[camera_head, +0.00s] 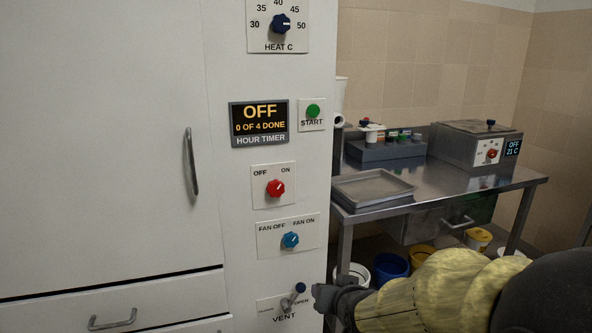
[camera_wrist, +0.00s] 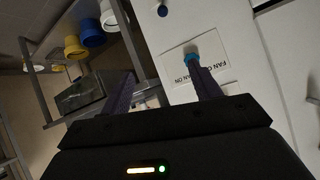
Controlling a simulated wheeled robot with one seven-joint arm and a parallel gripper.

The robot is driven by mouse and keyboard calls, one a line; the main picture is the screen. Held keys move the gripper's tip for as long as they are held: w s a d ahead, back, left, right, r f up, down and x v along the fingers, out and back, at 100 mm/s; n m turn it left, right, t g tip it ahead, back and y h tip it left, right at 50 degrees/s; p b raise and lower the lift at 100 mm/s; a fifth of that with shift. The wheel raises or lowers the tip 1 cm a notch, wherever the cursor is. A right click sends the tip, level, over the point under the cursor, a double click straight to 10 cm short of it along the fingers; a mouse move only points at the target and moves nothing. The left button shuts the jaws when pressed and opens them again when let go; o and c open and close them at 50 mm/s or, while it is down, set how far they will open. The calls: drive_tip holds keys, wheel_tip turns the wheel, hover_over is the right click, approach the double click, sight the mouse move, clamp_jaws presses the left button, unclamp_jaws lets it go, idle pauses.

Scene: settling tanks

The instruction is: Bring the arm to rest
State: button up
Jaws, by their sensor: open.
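My gripper (camera_head: 334,297) reaches in from the lower right in the head view, in front of the cabinet's right edge and close to the vent lever (camera_head: 293,297). I cannot tell whether they touch. In the wrist view my gripper (camera_wrist: 165,82) has its two dark fingers spread wide with nothing between them. One fingertip overlaps the blue fan knob (camera_wrist: 191,58) in that view. My arm (camera_head: 440,291) wears a yellow sleeve and is raised before the table.
The white cabinet (camera_head: 100,140) carries a red knob (camera_head: 275,188), a fan knob (camera_head: 290,240) and a timer display (camera_head: 260,118) reading OFF. A steel table (camera_head: 440,183) holds a tray (camera_head: 372,188), a rack (camera_head: 385,150) and a heated bath (camera_head: 470,148). Buckets (camera_head: 390,268) stand beneath.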

drive_tip(key=s+d+f+g+h, duration=0.1)
drive_tip(key=s+d+f+g, duration=0.15)
drive_tip(key=s, duration=0.25)
drive_tip(key=s+d+f+g+p, duration=0.1)
drive_tip(key=s+d+f+g, duration=0.15)
drive_tip(key=s+f, duration=0.2)
drive_tip(key=s+d+f+g+h, duration=0.1)
drive_tip(key=s+d+f+g, duration=0.15)
drive_tip(key=s, duration=0.35)
wheel_tip(320, 180, up, 35)
drive_tip(key=p, duration=3.4)
drive_tip(key=shift+w+a+n+g, duration=0.25)
drive_tip(key=shift+n+g, duration=0.05)
drive_tip(key=shift+g, duration=0.15)
